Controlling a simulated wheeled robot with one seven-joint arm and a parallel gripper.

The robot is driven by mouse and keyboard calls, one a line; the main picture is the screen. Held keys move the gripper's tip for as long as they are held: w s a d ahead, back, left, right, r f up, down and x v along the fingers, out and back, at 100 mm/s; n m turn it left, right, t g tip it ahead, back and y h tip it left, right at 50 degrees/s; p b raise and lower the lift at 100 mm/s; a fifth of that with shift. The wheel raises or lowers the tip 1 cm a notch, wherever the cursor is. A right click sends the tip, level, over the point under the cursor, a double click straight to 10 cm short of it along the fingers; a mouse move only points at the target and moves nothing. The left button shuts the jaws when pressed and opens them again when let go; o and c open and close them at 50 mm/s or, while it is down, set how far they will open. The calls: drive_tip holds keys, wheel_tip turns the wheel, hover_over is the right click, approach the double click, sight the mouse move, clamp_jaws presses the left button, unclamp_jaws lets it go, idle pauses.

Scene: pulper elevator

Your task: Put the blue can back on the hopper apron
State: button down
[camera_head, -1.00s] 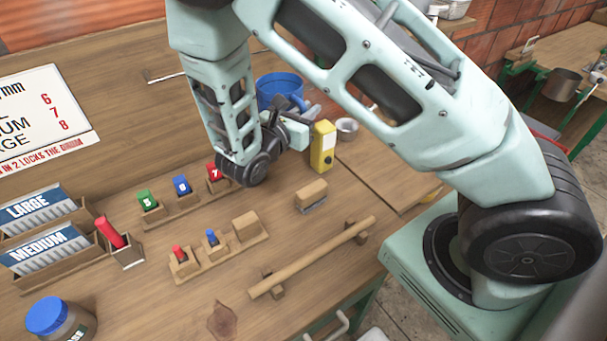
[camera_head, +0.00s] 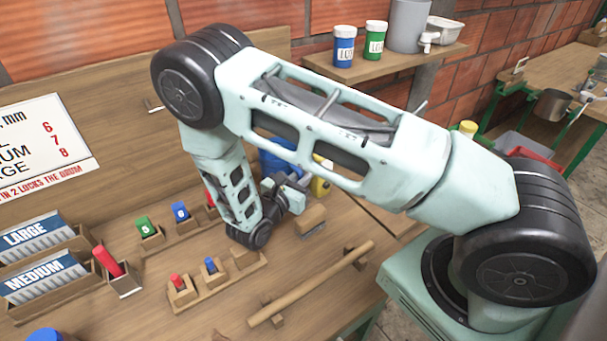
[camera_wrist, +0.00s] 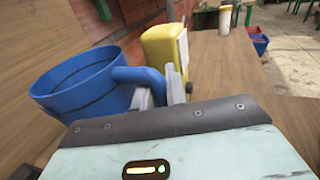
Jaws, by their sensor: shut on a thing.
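The blue can (camera_wrist: 82,92) is an open-topped, mug-like vessel with a side handle, at the left of the wrist view. My gripper (camera_wrist: 161,90) is shut on its handle, and the can's open mouth is uncovered. In the head view the blue can (camera_head: 277,160) shows partly behind my arm, and my gripper (camera_head: 292,190) is close in front of it at the back of the bench. The can's base is hidden, so I cannot tell whether it touches the bench. I cannot make out the hopper apron in these views.
A yellow box (camera_wrist: 164,48) stands just beyond the gripper. Wooden racks with coloured pieces (camera_head: 181,212) and a wooden rail (camera_head: 312,283) occupy the bench front. A wall shelf (camera_head: 385,65) holds jars. Bare bench lies right of the yellow box.

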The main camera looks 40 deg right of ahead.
drive_tip(key=shift+f, duration=0.2)
drive_tip(key=shift+s+f+b, duration=0.1)
drive_tip(key=shift+f+b, duration=0.3)
drive_tip(key=c, duration=1.4)
unclamp_jaws()
drive_tip(key=shift+s+f, duration=0.1)
drive_tip(key=shift+f, duration=0.1)
drive_tip(key=shift+c, duration=0.2)
